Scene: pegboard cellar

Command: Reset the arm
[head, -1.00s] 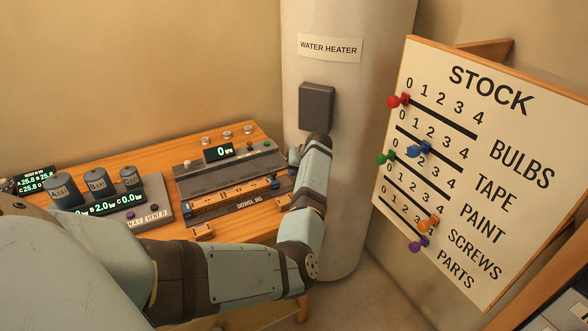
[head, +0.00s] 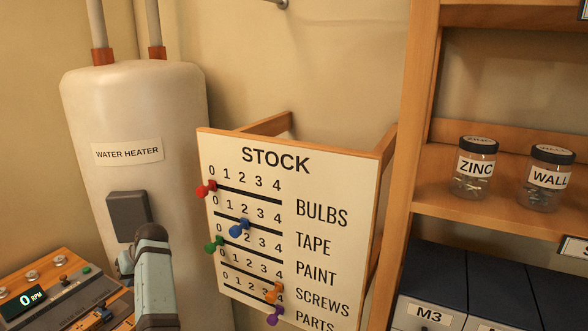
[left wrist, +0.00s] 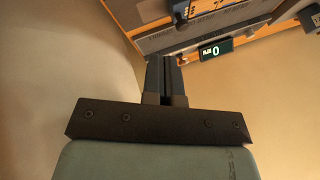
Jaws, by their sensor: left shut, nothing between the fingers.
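My left arm comes up from the bottom of the head view, in front of the water heater (head: 140,90). In that view the arm's end hides most of the gripper. In the left wrist view my left gripper (left wrist: 165,62) has its two dark fingers together with nothing between them. Beyond the fingers is the bench (left wrist: 273,20) with a device whose small display (left wrist: 216,49) reads 0. The fingers seem apart from it. My right gripper is not in view.
The STOCK board (head: 325,180) with coloured pegs on its slots stands right of my arm. A wooden shelf (head: 490,200) holds jars labelled ZINC (head: 475,170) and WALL (head: 548,180). Dark drawers, one labelled M3 (head: 430,314), are below. The bench device (head: 60,304) is at the lower left.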

